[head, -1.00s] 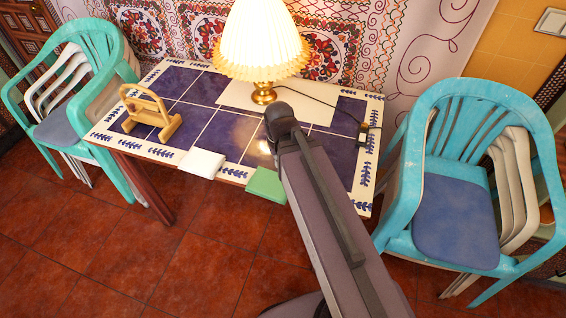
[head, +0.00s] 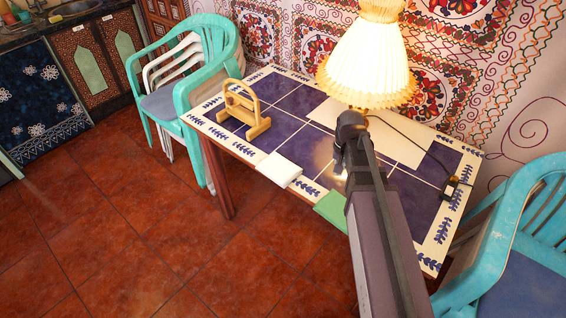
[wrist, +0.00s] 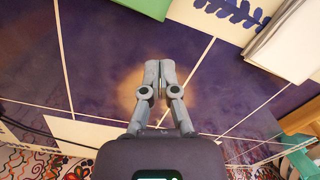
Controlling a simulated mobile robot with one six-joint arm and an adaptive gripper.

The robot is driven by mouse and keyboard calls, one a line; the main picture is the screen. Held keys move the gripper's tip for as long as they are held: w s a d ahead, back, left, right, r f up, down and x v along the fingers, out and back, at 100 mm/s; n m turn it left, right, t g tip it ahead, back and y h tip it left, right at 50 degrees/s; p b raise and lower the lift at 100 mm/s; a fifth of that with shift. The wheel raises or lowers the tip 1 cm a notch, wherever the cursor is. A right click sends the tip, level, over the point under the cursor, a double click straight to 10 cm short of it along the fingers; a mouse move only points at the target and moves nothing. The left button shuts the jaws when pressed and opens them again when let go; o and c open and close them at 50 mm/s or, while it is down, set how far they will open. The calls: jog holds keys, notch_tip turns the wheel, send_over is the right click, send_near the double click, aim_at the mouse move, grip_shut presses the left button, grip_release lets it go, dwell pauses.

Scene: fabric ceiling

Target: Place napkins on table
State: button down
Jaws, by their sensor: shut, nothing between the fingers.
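A white folded napkin (head: 278,169) and a green folded napkin (head: 331,208) lie at the front edge of the blue-tiled table (head: 283,131), a little apart. The arm covers part of the green one. A wooden napkin holder (head: 243,108) stands at the table's left end and looks empty. In the wrist view, my gripper (wrist: 160,66) is shut and empty above the dark tiles. The green napkin (wrist: 146,7) is at the top edge and the white one (wrist: 284,42) at the right edge, both away from the fingers. In the head view, the arm hides my fingers.
Stacked chairs stand at the left (head: 186,70) and right (head: 520,250). Patterned fabric covers the back wall. Red floor is clear at front left.

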aim_at(281, 166)
jog(key=w+a+f+m+b, duration=0.1)
jog(key=w+a, duration=0.3)
jog(key=w, duration=0.1)
jog(key=w+a+f+m+b, duration=0.1)
jog(key=w+a+m, duration=0.1)
jog(key=w, duration=0.4)
jog(key=w+a+f+m+g+b, duration=0.1)
jog(key=w+a, duration=0.4)
jog(key=shift+w+a+f+y, duration=0.3)
jog(key=shift+a, duration=0.05)
jog(key=shift+w+a+m, duration=0.2)
jog(key=shift+a+m, duration=0.1)
jog(key=shift+s, duration=0.15)
jog(key=s+a, duration=0.2)
jog(key=s, duration=0.1)
jog(key=s+a, duration=0.2)
jog(key=s, duration=0.1)
jog(key=s+a, duration=0.2)
jog(key=s, duration=0.1)
jog(key=shift+s+a, duration=0.2)
jog(key=shift+s, duration=0.05)
jog(key=shift+s+a+f+b, duration=0.2)
jog(key=shift+f+b, duration=0.1)
jog(key=shift+b, duration=0.1)
jog(key=shift+w+f+b, duration=0.15)
jog(key=shift+f+b, duration=0.25)
jog(key=shift+s+d, duration=0.1)
jog(key=shift+s, duration=0.1)
